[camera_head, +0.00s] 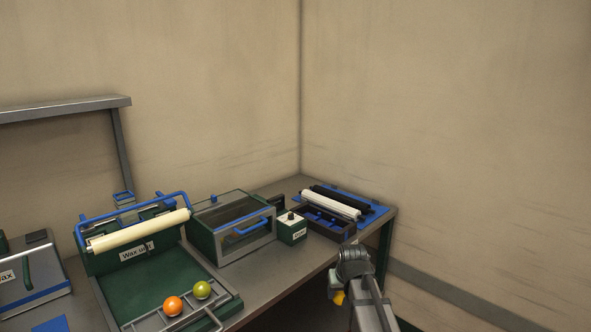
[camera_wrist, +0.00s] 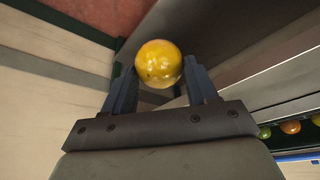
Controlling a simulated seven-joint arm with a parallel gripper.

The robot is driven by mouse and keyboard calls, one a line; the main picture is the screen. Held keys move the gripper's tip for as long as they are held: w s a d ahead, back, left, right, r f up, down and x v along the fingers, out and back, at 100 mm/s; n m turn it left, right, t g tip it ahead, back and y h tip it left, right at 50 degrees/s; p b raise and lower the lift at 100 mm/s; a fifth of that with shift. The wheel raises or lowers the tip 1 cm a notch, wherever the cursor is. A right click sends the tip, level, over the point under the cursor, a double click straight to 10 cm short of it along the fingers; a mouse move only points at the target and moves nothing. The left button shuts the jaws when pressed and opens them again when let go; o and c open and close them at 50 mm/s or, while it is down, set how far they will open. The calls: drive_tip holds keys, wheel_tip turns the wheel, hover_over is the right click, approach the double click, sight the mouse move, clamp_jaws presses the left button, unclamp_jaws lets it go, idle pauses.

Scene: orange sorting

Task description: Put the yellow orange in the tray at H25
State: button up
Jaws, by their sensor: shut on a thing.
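The yellow orange (camera_wrist: 159,63) is held between the two fingers of my gripper (camera_wrist: 160,84) in the wrist view, near the fingertips. My gripper is shut on it. In the head view, my gripper (camera_head: 340,296) hangs at the lower right, off the front edge of the bench, with a bit of the yellow orange (camera_head: 339,298) showing beneath it. No tray marked H25 can be read in either view.
An orange fruit (camera_head: 173,306) and a green fruit (camera_head: 202,290) sit on a rack in front of the wax unit (camera_head: 135,245). A glazed box (camera_head: 232,228), a small green box (camera_head: 292,229) and a roller unit (camera_head: 335,207) stand on the bench (camera_head: 284,264). Floor side at right is clear.

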drive_tip(key=shift+s+d+f+m, duration=0.1)
drive_tip(key=shift+d+f+m, duration=0.1)
drive_tip(key=shift+d, duration=0.4)
drive_tip(key=shift+s+d+f+m, duration=0.1)
drive_tip(key=shift+d+m, duration=0.1)
drive_tip(key=shift+d, duration=0.4)
drive_tip(key=w+r, duration=0.4)
drive_tip(key=w, duration=0.9)
drive_tip(key=w+r, duration=0.4)
drive_tip(key=w, duration=0.9)
drive_tip(key=w+r, duration=0.5)
drive_tip(key=w, duration=0.7)
drive_tip(key=shift+w+d+f, duration=0.1)
drive_tip(key=shift+d+f, duration=0.05)
drive_tip(key=shift+f, duration=1.5)
drive_tip(key=shift+w+d+f, duration=0.1)
drive_tip(key=shift+d+f, duration=0.05)
drive_tip(key=shift+f, duration=1.45)
drive_tip(key=shift+d+f, duration=0.15)
drive_tip(key=shift+f, duration=1.5)
drive_tip(key=o, duration=1.1)
drive_tip(key=shift+f, duration=0.15)
drive_tip(key=v, duration=1.2)
drive_tip(key=shift+a, duration=0.2)
